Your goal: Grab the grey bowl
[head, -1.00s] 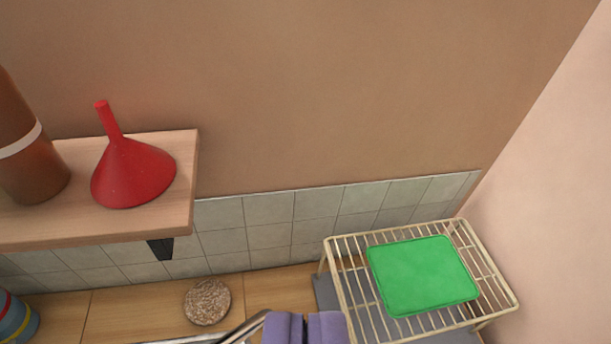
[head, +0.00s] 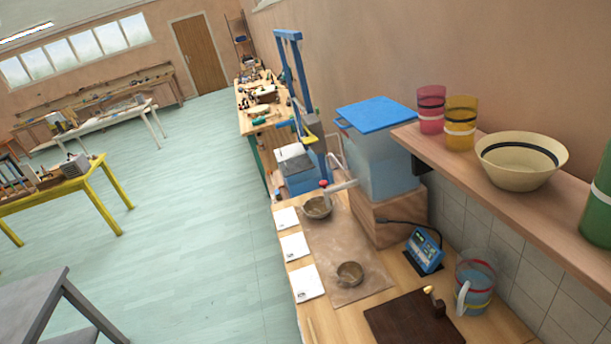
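Two small brownish-grey bowls are on the wooden counter. The nearer bowl (head: 349,274) sits on a pale brown board (head: 352,296). The farther bowl (head: 317,208) is at the far end of that board, with a pale arm-like piece with a red top just above its rim. I cannot tell which of them is the grey bowl. A larger cream bowl (head: 521,168) with a dark band stands on the wall shelf at the right. My gripper is not in view.
A blue-lidded tub (head: 378,150) on a wooden block, a blue meter (head: 424,251), a clear striped jug (head: 475,283) and a dark board (head: 413,322) crowd the counter. The shelf (head: 470,188) overhangs its right side. Open green floor (head: 190,230) lies left.

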